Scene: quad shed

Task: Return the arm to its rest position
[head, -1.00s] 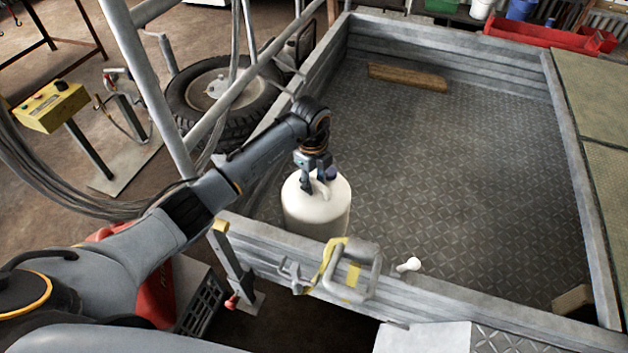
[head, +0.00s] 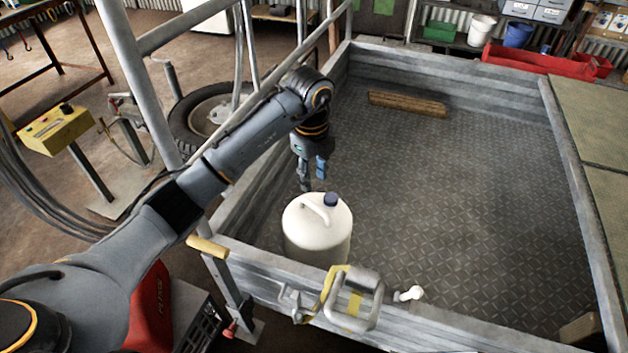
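My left arm comes in from the left, and its gripper (head: 312,180) hangs above and just behind a white jug (head: 314,235) with a handle and a dark blue cap. The gripper's fingers are apart with nothing between them, and they are clear of the jug's handle. The jug stands upright inside the trailer bed, close to its near wall. My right gripper is not in view.
The trailer bed (head: 440,190) has raised metal walls; its middle is clear. A wooden block (head: 408,104) lies near the far wall. A latch with a yellow strap (head: 350,298) sits on the near wall. Metal uprights and a wheel (head: 200,112) stand left of the bed.

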